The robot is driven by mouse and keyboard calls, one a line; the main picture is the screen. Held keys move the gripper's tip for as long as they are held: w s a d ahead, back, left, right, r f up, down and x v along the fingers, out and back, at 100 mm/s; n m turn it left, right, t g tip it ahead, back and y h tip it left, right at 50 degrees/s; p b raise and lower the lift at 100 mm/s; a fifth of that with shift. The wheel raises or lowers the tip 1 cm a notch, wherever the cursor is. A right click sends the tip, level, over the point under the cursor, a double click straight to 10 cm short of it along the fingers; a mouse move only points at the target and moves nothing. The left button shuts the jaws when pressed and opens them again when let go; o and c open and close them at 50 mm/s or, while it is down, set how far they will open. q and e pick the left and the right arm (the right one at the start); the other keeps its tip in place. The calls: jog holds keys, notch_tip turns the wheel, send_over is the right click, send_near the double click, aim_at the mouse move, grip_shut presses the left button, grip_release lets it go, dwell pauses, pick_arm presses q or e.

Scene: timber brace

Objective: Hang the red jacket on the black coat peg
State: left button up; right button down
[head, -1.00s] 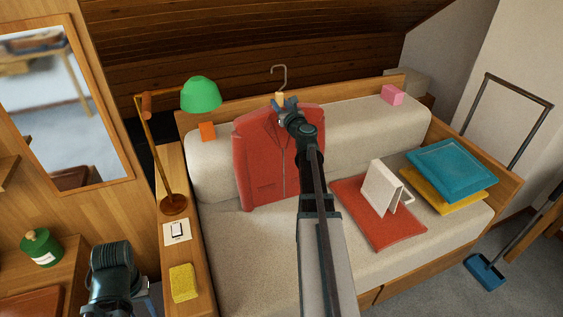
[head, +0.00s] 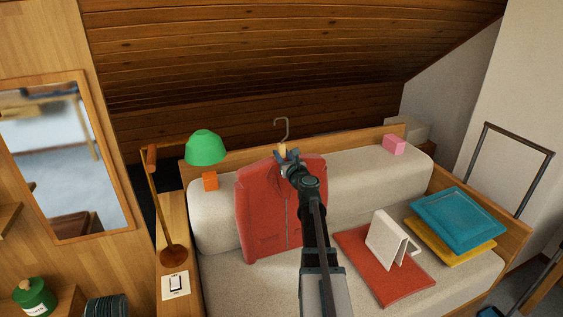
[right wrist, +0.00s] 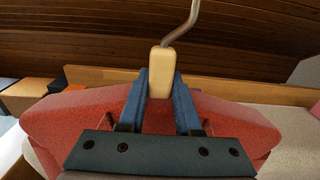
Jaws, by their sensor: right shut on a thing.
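The red jacket (head: 268,215) hangs upright on a hanger in front of the cream sofa's backrest. The hanger's metal hook (head: 281,128) rises above its pale wooden neck block, which shows in the right wrist view (right wrist: 162,60). My right gripper (head: 287,156) is shut on this block, with blue fingers on both sides of it in the right wrist view (right wrist: 160,76). The jacket's shoulders (right wrist: 75,110) spread out below the fingers. I cannot make out a black coat peg in either view. My left gripper is not in view.
A green lamp (head: 205,147) stands left of the jacket. A mirror (head: 65,160) is on the left wall. Sloped wood planks rise behind.

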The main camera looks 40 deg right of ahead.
aim_at(279, 149)
jog(key=shift+w+a+r+p, duration=0.15)
jog(key=shift+r+p, duration=0.15)
jog(key=shift+r, duration=0.15)
jog(key=shift+a+r+p, duration=0.1)
jog(key=shift+r+p, duration=0.15)
jog(key=shift+r, duration=0.2)
jog(key=shift+d+r+p, duration=0.1)
jog(key=shift+r+p, duration=0.5)
jog(key=shift+s+a, duration=0.5)
jog(key=shift+a, duration=0.35)
jog(key=s+a+r+p, duration=0.1)
jog(key=s+a, duration=0.3)
jog(key=a, duration=0.9)
jog(key=shift+a+r, duration=0.2)
jog(key=shift+a, duration=0.05)
jog(key=c, duration=1.2)
grip_release()
jog(key=shift+c, duration=0.2)
grip_shut()
